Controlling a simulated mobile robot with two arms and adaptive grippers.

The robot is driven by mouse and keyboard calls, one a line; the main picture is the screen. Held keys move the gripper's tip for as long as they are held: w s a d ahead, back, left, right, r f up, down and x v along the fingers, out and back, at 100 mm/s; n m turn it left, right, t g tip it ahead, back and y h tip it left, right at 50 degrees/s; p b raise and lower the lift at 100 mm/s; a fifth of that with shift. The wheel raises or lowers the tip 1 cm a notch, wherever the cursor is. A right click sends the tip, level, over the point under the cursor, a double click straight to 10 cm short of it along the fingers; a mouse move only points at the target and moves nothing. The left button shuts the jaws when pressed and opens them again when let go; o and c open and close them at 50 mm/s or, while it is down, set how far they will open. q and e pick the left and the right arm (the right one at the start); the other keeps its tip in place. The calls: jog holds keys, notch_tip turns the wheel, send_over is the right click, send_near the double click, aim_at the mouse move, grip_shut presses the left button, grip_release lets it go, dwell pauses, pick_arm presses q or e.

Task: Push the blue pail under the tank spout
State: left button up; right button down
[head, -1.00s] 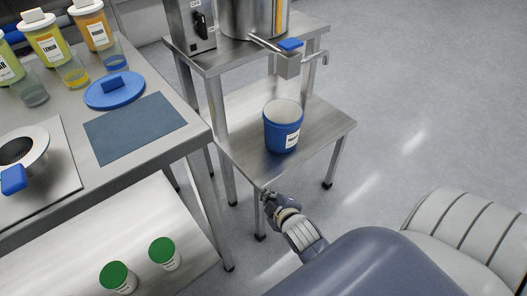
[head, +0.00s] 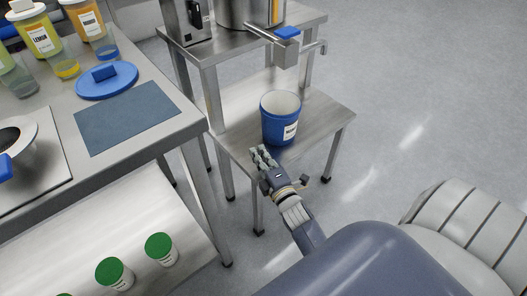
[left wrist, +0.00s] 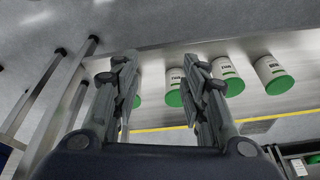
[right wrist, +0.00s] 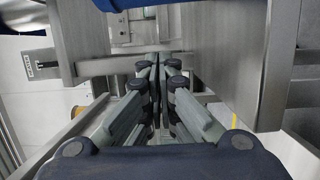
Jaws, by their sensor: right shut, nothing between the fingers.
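The blue pail (head: 277,128) stands upright on the lower shelf (head: 325,122) of a steel stand, its white inside open upward and a white label on its side. The tank (head: 237,12) is on the upper shelf, cut off by the frame top. Its spout (head: 286,52), with a blue handle on top, juts out above and behind the pail. My right gripper (head: 261,155) is shut and empty at the shelf's near edge, just in front of the pail; contact is unclear. The right wrist view shows its fingers together (right wrist: 158,62). My left gripper (left wrist: 162,72) is open and empty.
The worktable (head: 160,75) at left holds a blue lid (head: 107,84), a dark blue mat (head: 125,117) and several jars. Green-lidded tubs (head: 160,249) sit on its lower shelf. A steel leg supports the stand's near corner. Floor to the right is clear.

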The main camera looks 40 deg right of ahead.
jog(key=w, duration=0.3)
jog(key=w+d+b, duration=0.1)
jog(key=w, duration=0.1)
jog(key=shift+w, duration=0.3)
jog(key=d, duration=0.3)
jog(key=shift+w, duration=0.35)
pick_arm(q)
jog(key=shift+w+d+f+t, duration=0.15)
jog(key=shift+w+t, duration=0.1)
jog(key=shift+w, duration=0.3)
jog(key=shift+w+d+t, duration=0.2)
jog(key=shift+w+t, duration=0.1)
jog(key=shift+w, duration=0.25)
jog(key=shift+w+d+f+t, duration=0.15)
jog(key=shift+w+t, duration=0.1)
jog(key=shift+w, duration=0.3)
pick_arm(e)
jog(key=shift+d, duration=0.5)
